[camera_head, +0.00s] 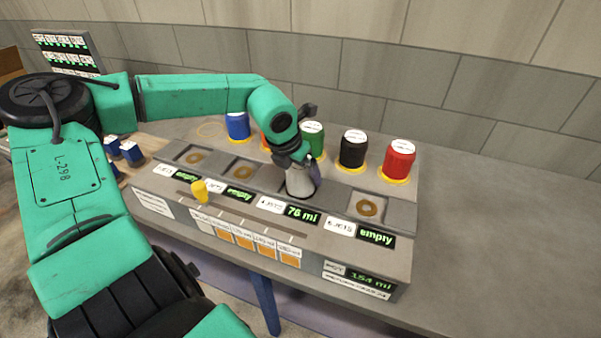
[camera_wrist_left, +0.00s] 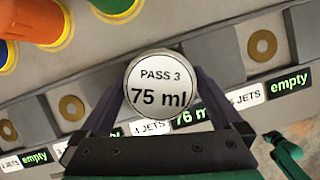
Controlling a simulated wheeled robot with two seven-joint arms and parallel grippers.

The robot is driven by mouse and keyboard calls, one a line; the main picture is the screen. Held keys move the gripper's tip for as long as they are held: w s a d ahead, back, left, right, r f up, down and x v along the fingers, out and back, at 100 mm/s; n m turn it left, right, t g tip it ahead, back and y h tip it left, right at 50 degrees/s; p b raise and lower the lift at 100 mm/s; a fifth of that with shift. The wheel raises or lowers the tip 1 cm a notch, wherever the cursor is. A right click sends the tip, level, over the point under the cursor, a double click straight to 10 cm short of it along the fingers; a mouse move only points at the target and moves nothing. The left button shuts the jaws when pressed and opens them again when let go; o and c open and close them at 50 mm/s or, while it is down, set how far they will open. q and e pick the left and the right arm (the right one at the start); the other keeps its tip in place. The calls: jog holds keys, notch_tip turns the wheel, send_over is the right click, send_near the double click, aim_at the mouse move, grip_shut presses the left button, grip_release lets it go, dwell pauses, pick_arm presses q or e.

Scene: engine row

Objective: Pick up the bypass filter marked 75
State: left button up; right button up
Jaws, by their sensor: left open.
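The bypass filter marked 75 is a pale grey can (camera_head: 299,183) standing in the third jet slot of the grey bench unit. In the left wrist view its white round top (camera_wrist_left: 160,87) reads "PASS 3, 75 ml". My left gripper (camera_head: 303,172) is over the can, with the arm reaching in from the left. In the left wrist view its dark fingers (camera_wrist_left: 160,98) stand on either side of the can, open. I cannot tell whether they touch it.
The unit (camera_head: 380,270) has three slots marked empty, and a 76 ml display (camera_head: 301,214) before the can. Blue (camera_head: 237,127), green (camera_head: 311,138), black (camera_head: 353,150) and red (camera_head: 399,161) canisters stand close behind. A yellow knob (camera_head: 200,191) is in front. The table at right is clear.

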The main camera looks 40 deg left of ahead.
pick_arm(q)
jog(key=shift+w, duration=0.1)
grip_shut()
jog(key=shift+r, duration=0.1)
